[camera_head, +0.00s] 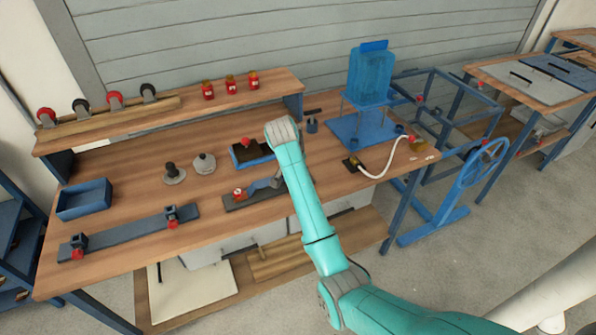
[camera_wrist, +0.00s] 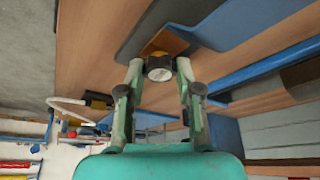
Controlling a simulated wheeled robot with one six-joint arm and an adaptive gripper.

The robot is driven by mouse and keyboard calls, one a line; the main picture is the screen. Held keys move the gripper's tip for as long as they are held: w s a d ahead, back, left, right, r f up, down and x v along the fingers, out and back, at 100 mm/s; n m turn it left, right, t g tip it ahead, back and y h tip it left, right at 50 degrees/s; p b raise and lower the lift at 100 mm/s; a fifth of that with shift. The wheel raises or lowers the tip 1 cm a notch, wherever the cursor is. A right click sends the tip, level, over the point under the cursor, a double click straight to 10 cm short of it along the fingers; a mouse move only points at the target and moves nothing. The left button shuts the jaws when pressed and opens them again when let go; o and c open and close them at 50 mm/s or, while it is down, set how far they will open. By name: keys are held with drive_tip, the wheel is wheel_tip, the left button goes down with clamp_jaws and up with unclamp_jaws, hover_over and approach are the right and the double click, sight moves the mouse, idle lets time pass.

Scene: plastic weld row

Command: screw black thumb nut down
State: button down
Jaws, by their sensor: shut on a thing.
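In the wrist view, the black thumb nut (camera_wrist: 159,68) is a short round piece with a dark rim and a pale end face. The two fingers of my gripper (camera_wrist: 160,72) are shut on it, one on each side. Just beyond it is a small orange-brown piece (camera_wrist: 168,41) at the edge of a dark grey plate (camera_wrist: 143,30). I cannot tell how far down the nut sits.
A blue-and-black block with a red knob (camera_head: 246,143) stands behind the plate. Two round weights (camera_head: 204,164) and a blue bin (camera_head: 84,200) are further left. A blue press (camera_head: 371,80) and a white hose (camera_head: 381,168) are to the right. The bench front is partly clear.

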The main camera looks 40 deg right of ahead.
drive_tip(key=m+g, duration=0.1)
drive_tip(key=m, duration=0.2)
drive_tip(key=m+g, duration=0.1)
drive_tip(key=m, duration=0.1)
drive_tip(key=shift+w+m, duration=0.15)
drive_tip(key=shift+m, duration=0.25)
drive_tip(key=c, duration=0.8)
unclamp_jaws()
drive_tip(key=n+t, duration=0.1)
drive_tip(key=n, duration=0.5)
drive_tip(key=n+t, duration=0.1)
drive_tip(key=n, duration=0.1)
drive_tip(key=n+t, duration=0.1)
drive_tip(key=shift+s+d+n+y, duration=0.15)
drive_tip(key=shift+s+n+y, duration=0.1)
drive_tip(key=shift+n+y, duration=0.15)
drive_tip(key=n+y, duration=0.1)
drive_tip(key=n, duration=0.1)
drive_tip(key=n+t, duration=0.1)
drive_tip(key=n, duration=0.2)
drive_tip(key=shift+d+y, duration=0.1)
drive_tip(key=shift+y, duration=0.3)
drive_tip(key=n, duration=0.2)
drive_tip(key=n+y, duration=0.1)
drive_tip(key=n, duration=0.1)
drive_tip(key=shift+s+n+t+y, duration=0.1)
drive_tip(key=shift+n+t+y, duration=0.2)
drive_tip(key=shift+t, duration=0.1)
drive_tip(key=shift+c, duration=0.3)
